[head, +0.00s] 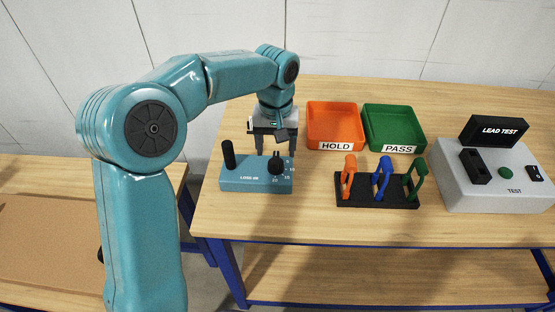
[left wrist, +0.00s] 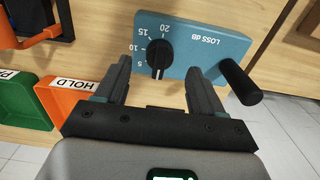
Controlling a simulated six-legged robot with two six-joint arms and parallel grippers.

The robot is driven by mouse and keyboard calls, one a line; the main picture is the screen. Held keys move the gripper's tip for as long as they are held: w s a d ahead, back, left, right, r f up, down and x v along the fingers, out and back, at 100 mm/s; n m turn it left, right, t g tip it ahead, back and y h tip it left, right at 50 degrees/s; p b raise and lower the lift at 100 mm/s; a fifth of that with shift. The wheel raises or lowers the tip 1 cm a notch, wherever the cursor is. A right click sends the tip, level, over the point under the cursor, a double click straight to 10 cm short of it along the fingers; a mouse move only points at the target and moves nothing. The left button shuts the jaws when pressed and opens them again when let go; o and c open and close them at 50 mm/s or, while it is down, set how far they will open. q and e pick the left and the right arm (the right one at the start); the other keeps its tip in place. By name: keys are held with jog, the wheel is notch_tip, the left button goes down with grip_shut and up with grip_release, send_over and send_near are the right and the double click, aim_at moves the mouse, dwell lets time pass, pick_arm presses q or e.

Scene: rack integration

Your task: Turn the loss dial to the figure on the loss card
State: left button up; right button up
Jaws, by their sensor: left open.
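The loss dial is a black knob (head: 276,166) on a teal box (head: 240,181) marked in dB. In the left wrist view the knob (left wrist: 159,58) shows near the figures 5, 10, 15 and 20 on the box (left wrist: 210,40). A pale mark shows on the knob's end towards my gripper; its exact setting is unclear. My left gripper (head: 274,153) is open and empty, just behind the knob in the head view. In the left wrist view its fingertips (left wrist: 159,70) are on either side of the knob, apparently not touching. I see no loss card. My right gripper is not in view.
A black post (head: 228,154) stands up from the box's left end. An orange HOLD tray (head: 335,108) and green PASS tray (head: 392,112) lie to the right. A black rack (head: 375,203) holds orange, blue and green pieces. A grey LEAD TEST unit (head: 490,190) stands far right.

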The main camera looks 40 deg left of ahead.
aim_at(275, 160)
pick_arm(q)
jog(key=f, duration=0.4)
jog(key=shift+s+a+f, duration=0.1)
jog(key=shift+a+f, duration=0.1)
jog(key=shift+f, duration=0.3)
jog(key=shift+d+f, duration=0.15)
jog(key=shift+w+f, duration=0.15)
jog(key=shift+w, duration=0.05)
jog(key=shift+s, duration=0.15)
jog(key=c, duration=1)
